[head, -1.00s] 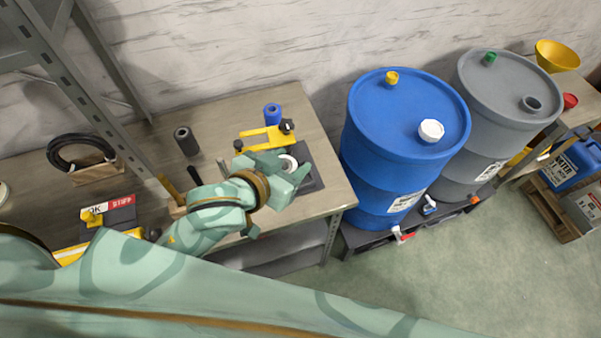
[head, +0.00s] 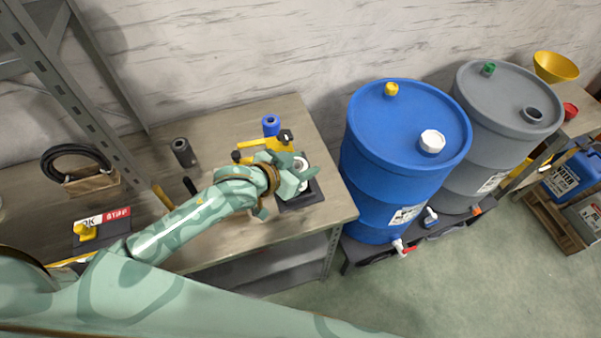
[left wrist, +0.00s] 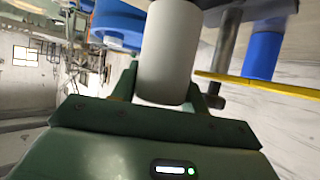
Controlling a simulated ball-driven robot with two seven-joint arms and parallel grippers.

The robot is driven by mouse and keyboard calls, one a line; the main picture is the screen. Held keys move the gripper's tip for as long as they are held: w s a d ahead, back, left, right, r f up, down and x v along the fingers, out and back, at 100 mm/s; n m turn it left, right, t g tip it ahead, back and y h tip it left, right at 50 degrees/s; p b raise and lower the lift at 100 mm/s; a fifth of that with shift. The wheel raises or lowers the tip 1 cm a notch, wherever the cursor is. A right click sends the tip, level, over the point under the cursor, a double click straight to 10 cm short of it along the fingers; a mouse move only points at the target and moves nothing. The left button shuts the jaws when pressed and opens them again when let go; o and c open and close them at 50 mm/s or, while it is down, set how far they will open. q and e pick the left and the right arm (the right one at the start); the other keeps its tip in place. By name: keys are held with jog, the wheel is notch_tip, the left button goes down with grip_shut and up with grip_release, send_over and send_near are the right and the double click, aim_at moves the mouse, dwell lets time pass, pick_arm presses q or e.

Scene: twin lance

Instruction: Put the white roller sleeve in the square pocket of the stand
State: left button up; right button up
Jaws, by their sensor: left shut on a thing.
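My left gripper (head: 299,174) is shut on the white roller sleeve (head: 301,164) over the right end of the workbench. In the left wrist view the sleeve (left wrist: 168,50) stands out from between the gripper's fingers (left wrist: 160,92). A dark plate (head: 302,202), which looks like the stand's base, lies under and around the gripper. The gripper hides most of it, and I cannot make out the square pocket. I cannot tell whether the sleeve touches the stand. My right gripper is not in view.
A yellow clamp-like piece (head: 262,147) and a blue roller (head: 271,125) are just behind the gripper. A dark grey roller (head: 183,152) stands further left. A blue barrel (head: 385,165) is close right of the bench (head: 225,125). A shelf post (head: 75,95) rises at left.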

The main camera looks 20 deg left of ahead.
pick_arm(q)
jog(key=f, duration=0.2)
jog(key=f+b, duration=0.1)
jog(key=f, duration=0.1)
jog(key=shift+w+a, duration=0.15)
jog(key=shift+w, duration=0.25)
jog(key=o, duration=0.8)
jog(key=shift+f, duration=0.1)
jog(key=shift+s+a+r, duration=0.15)
jog(key=shift+s+r, duration=0.15)
jog(key=p+v, duration=0.2)
jog(key=v, duration=0.9)
jog(key=shift+s+a+r, duration=0.1)
